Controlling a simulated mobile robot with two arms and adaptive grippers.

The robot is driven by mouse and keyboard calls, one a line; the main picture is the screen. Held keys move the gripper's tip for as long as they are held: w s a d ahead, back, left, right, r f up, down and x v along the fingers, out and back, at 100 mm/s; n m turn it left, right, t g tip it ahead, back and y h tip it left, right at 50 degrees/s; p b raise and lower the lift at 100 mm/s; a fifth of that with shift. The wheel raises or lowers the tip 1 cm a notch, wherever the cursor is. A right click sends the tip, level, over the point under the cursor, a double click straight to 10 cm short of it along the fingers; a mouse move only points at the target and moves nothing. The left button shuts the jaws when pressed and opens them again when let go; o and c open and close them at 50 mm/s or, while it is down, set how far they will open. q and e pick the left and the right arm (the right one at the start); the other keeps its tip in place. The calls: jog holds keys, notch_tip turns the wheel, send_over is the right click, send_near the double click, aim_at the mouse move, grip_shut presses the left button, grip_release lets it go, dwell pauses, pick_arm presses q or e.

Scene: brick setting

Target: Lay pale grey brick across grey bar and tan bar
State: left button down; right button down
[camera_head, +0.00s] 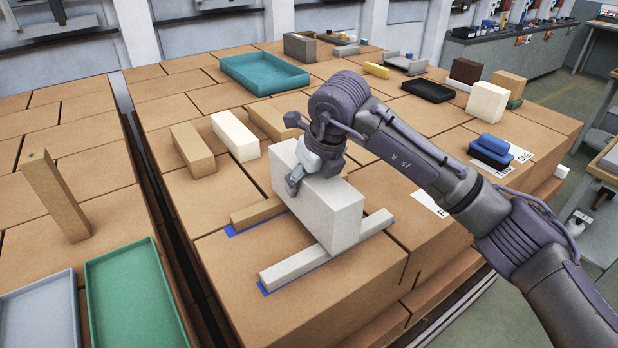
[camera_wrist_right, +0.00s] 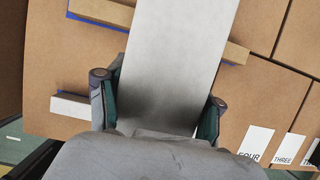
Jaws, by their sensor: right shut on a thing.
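The pale grey brick (camera_head: 335,217) stands on its long narrow side over the grey bar (camera_head: 290,270) and the tan bar (camera_head: 254,212), spanning both crosswise. Its underside is at the bars; I cannot tell whether it touches them. My right gripper (camera_head: 312,172) is shut on the brick from above, near its upper edge. In the right wrist view the brick (camera_wrist_right: 175,60) sits between the two fingers (camera_wrist_right: 158,105), with the tan bar (camera_wrist_right: 103,12) and the grey bar (camera_wrist_right: 72,106) showing beside it. Both bars lie on blue marks. My left gripper is out of view.
White (camera_head: 236,136) and tan (camera_head: 192,150) blocks stand behind. A teal tray (camera_head: 263,76) lies farther back. A tall tan block (camera_head: 55,195) and a green tray (camera_head: 130,300) are at left.

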jog(key=shift+w+f, duration=0.1)
jog(key=c, duration=0.6)
grip_release()
jog(key=shift+f+b, duration=0.25)
jog(key=shift+b, duration=0.05)
jog(key=o, duration=0.4)
jog(key=shift+s+r, duration=0.15)
jog(key=shift+s, duration=0.05)
jog(key=shift+w, duration=0.1)
jog(key=shift+r+p, duration=0.4)
jog(key=shift+p, duration=0.1)
jog(key=shift+r, duration=0.3)
jog(key=b+v, duration=0.1)
jog(key=v, duration=0.4)
jog(key=b+v, duration=0.2)
jog(key=v, duration=0.4)
jog(key=shift+s+d+r, duration=0.15)
jog(key=shift+s, duration=0.15)
